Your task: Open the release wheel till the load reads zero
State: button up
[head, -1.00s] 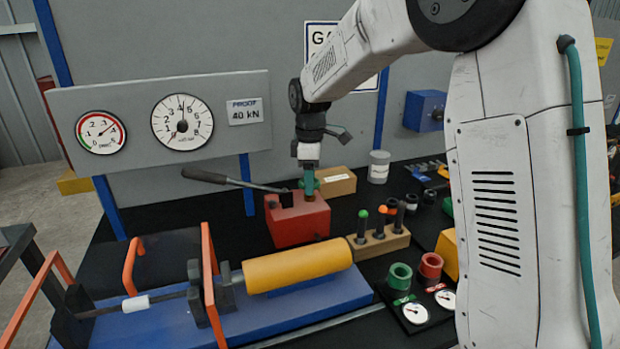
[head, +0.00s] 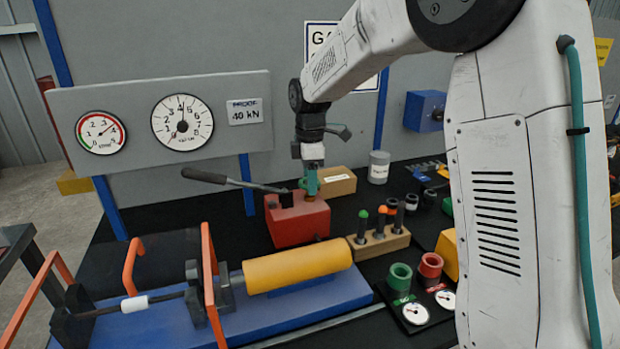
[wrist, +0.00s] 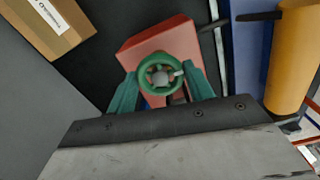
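The green release wheel (wrist: 160,75) has a small pale knob on its rim and sits on the red pump block (head: 298,222). In the wrist view my gripper (wrist: 161,72) has one green finger on each side of the wheel. The fingertips are very close to the rim; I cannot tell whether they touch it. In the head view my gripper (head: 312,193) points down over the block and hides most of the wheel. The load dial (head: 182,123) has its dark needle pointing nearly straight up, around 4, and a red hand toward the lower left.
A pressure gauge (head: 101,132) and a 40 kN plate (head: 245,111) flank the dial. A pump lever (head: 225,181) reaches left from the block. A yellow cylinder (head: 298,267) lies on the blue bed in front.

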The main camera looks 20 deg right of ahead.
jog(key=o, duration=0.4)
notch_tip(320, 180, up, 8)
dwell(0.4)
dwell(0.3)
jog(key=shift+m, duration=0.5)
jog(key=s+d+m, duration=0.1)
jog(key=s+m, duration=0.4)
jog(key=s, duration=0.7)
jog(key=s+f+m+t, duration=0.1)
jog(key=s+m, duration=0.4)
jog(key=s, duration=0.8)
jog(key=s+d+m, duration=0.1)
jog(key=s+m, duration=0.4)
jog(key=s, duration=0.8)
jog(key=shift+d+f, duration=0.25)
jog(key=shift+d, duration=0.05)
